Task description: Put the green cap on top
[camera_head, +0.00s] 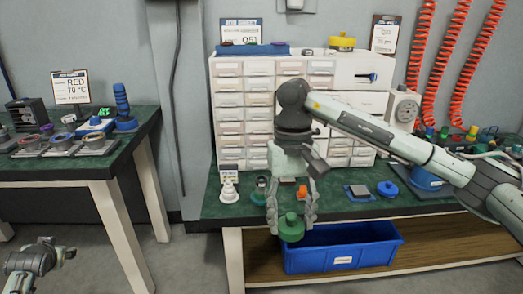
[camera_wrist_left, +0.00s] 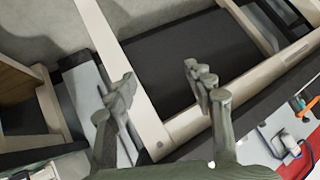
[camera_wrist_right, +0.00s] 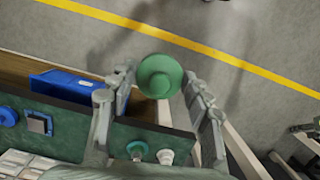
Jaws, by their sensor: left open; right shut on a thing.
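The green cap (camera_head: 291,228) is a round, stepped piece held between the fingers of my right gripper (camera_head: 291,214), in front of the right bench's front edge. In the right wrist view the green cap (camera_wrist_right: 160,76) sits between the fingertips, over the floor beyond the bench edge. A white stepped fitting (camera_head: 229,191) stands on the bench, left of the gripper.
A blue bin (camera_head: 342,248) sits on the shelf below the green bench top (camera_head: 340,207). Small drawers (camera_head: 230,110) stand behind. A square plate (camera_head: 358,192) and a blue round part (camera_head: 388,188) lie to the right. A second table (camera_head: 75,170) stands left, across a floor gap.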

